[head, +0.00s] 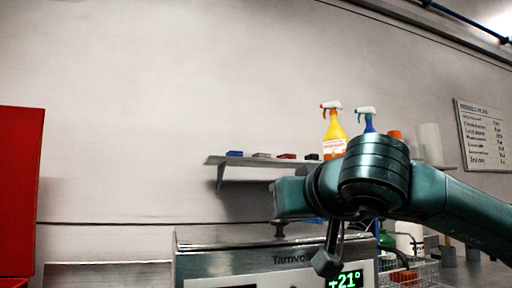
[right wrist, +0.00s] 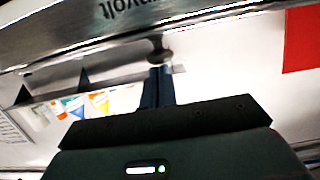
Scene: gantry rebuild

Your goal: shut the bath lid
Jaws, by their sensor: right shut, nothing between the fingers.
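The bath (head: 220,266) is a steel box with "Tarnvolt" lettering and a green +21° display, at the bottom of the head view. A dark round knob (head: 279,231) stands at its upper steel edge, which I take to be the lid (head: 215,239); how far the lid is raised I cannot tell. In the right wrist view, which is upside down, my right gripper (right wrist: 158,75) is shut and empty. Its fingertips are at the knob (right wrist: 158,50); I cannot tell whether they touch. In the head view my right arm covers part of the bath's right side. My left gripper is out of view.
A wall shelf (head: 240,161) behind the bath holds small coloured boxes and spray bottles (head: 335,135). A red panel (head: 20,195) stands at the far left. A wire basket (head: 422,273) is at the lower right. The wall between the red panel and shelf is clear.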

